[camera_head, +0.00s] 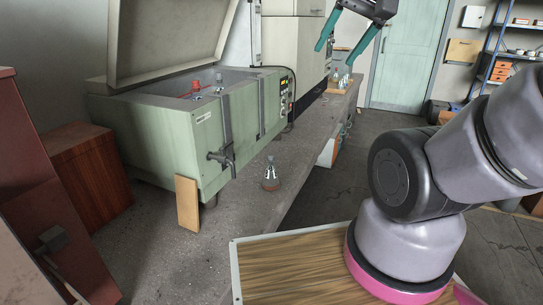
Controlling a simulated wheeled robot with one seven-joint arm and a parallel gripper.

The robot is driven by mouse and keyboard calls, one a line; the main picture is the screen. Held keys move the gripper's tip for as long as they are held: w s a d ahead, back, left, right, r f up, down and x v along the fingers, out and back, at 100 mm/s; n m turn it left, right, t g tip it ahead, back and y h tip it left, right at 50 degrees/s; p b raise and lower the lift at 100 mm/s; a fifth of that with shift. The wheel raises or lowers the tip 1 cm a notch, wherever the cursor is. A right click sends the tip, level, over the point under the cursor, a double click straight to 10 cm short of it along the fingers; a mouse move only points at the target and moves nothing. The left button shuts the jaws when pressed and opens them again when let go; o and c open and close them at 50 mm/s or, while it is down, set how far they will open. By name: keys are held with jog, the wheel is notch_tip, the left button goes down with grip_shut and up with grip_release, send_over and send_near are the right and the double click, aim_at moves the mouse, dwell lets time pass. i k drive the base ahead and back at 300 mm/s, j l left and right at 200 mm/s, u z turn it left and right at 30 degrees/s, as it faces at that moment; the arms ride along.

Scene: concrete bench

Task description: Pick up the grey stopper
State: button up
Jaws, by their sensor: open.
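My gripper (336,54) is open and empty, with two teal fingers pointing down at the top of the view. It is above the far end of the bench and apart from everything there. A small clear flask (270,178) stands upright on the bench in front of the green bath. Its narrow top looks greyish, but it is too small to tell whether that is the grey stopper. In the open bath a red-topped vessel (196,86) shows, with another small vessel beside it. More small glassware (344,79) stands at the far end, below my gripper.
The green bath (165,140) has its lid (165,35) raised and a tap (222,157) jutting out in front. A wooden board (187,204) leans against its corner. The near concrete bench (165,250) is mostly clear. A reddish cabinet (35,190) stands at left.

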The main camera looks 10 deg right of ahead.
aim_at(270, 158)
jog(key=i+l+u, duration=0.15)
jog(key=l, duration=0.15)
jog(key=i+l+u, duration=0.15)
jog(key=l, duration=0.15)
jog(key=i+l+u, duration=0.15)
jog(key=l, duration=0.15)
jog(key=i+l+u, duration=0.15)
jog(key=l, duration=0.2)
